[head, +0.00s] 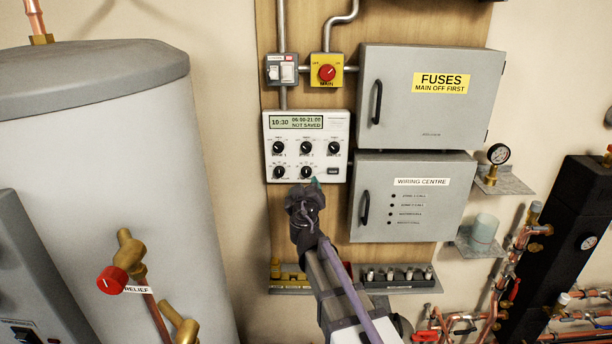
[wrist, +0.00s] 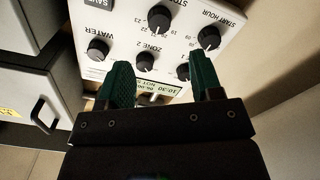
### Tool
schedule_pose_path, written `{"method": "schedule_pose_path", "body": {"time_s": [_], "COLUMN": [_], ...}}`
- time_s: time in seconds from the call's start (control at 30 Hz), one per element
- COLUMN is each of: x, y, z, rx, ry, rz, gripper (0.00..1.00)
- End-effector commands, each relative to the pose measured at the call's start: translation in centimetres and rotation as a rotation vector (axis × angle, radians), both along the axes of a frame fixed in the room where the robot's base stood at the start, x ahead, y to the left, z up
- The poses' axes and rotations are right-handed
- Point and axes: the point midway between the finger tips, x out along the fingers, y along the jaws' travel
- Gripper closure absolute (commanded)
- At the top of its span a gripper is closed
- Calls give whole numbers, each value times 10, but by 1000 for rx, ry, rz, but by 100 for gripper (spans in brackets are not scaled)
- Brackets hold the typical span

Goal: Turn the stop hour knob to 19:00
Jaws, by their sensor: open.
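The stop hour knob (head: 305,172) is the right one of two black knobs in the bottom row of the white programmer (head: 342,120). In the wrist view, upside down, the stop hour knob (wrist: 160,19) is uncovered, with printed hours around it, including 19 and 20. The display (head: 295,122) reads 10:30, 06:00-21:00 and NOT SAVED. My gripper (head: 309,190) is just below the knob in the head view. In the wrist view its green fingers (wrist: 163,72) are apart and empty, and the knob lies beyond them, untouched.
The start hour knob (wrist: 208,37) is beside the stop knob. The zone 2 knob (wrist: 145,61) shows between my fingers, and the zone 1 knob (wrist: 183,72) is partly behind one. The wiring centre box (head: 400,222) stands close on the right. The fuse box (head: 432,115) is above it.

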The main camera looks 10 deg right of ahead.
Motion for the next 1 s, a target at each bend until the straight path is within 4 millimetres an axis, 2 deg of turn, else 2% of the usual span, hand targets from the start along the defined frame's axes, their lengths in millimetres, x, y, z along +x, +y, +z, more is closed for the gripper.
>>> {"method": "schedule_pose_path", "body": {"time_s": [0.03,0.2,0.37,0.63,1.0], "x": [14,55,81,84,84], "y": [-2,-10,-17,-18,-18], "z": [0,0,0,0,0], "rx": [0,0,0,0,-1], "ry": [0,0,1,0,0], "rz": [-1,-1,-3,-2,-2], "gripper": [41,41,41,41,75]}}
